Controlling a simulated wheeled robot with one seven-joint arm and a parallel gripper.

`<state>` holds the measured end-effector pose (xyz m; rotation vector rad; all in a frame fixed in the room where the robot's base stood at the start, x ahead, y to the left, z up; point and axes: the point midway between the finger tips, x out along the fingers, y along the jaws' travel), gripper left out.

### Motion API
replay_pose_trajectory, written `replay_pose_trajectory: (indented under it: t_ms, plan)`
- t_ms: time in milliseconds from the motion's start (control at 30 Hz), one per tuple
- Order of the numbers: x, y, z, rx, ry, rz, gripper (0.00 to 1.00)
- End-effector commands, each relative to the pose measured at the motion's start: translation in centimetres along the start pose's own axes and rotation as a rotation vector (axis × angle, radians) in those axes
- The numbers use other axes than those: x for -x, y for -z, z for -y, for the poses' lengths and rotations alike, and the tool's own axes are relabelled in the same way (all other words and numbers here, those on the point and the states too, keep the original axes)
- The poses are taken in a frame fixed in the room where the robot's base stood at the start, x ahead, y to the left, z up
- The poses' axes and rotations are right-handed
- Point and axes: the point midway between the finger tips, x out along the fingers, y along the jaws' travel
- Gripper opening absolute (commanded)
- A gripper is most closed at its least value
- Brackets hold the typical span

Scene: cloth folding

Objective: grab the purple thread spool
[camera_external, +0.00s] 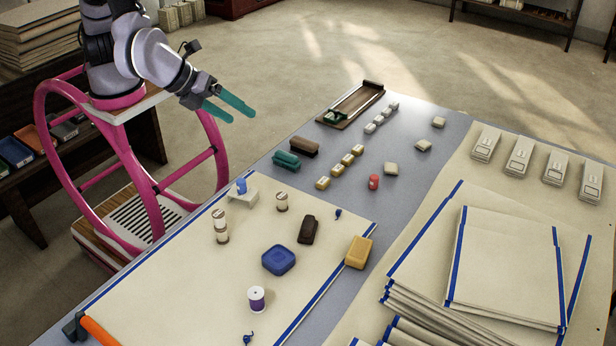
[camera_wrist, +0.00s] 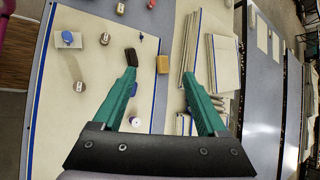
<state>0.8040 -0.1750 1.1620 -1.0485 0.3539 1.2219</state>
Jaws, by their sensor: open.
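The purple thread spool (camera_external: 257,299) stands upright on the cream cloth (camera_external: 160,290) with blue edging, near the front of the table. In the wrist view, a small round spool top just right of the left finger looks like the same spool (camera_wrist: 135,122). My gripper (camera_external: 229,107) is open and empty, its two green fingers spread apart. It hangs in the air beyond the table's far left edge, well away from the spool. The fingers also show in the wrist view (camera_wrist: 158,75).
An orange roller (camera_external: 100,331) lies at the front left. Folded cloths (camera_external: 500,260) are stacked at right.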

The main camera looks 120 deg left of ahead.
Motion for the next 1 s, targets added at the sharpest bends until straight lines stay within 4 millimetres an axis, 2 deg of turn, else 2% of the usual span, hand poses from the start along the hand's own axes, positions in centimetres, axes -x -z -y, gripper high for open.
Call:
replay_pose_trajectory:
  t_ms: [33,167,267,400,500,600,700,800,1000]
  plan:
    - [-1.3,2.9,-0.1,-0.069,0.017,0.023,0.75]
    - [-4.2,9.5,-0.5,-0.235,0.078,0.081,0.75]
    - [-6.4,14.6,-1.5,-0.364,0.131,0.125,0.75]
    - [-9.5,21.7,-3.9,-0.542,0.214,0.183,0.75]
    - [-11.7,26.4,-6.3,-0.664,0.277,0.222,0.75]
    - [-13.5,30.2,-8.7,-0.768,0.334,0.253,0.75]
    - [-14.9,32.9,-10.6,-0.844,0.379,0.276,0.75]
    - [-15.7,34.4,-11.8,-0.888,0.407,0.289,0.75]
    - [-16.9,34.9,-11.9,-0.907,0.419,0.296,0.75]
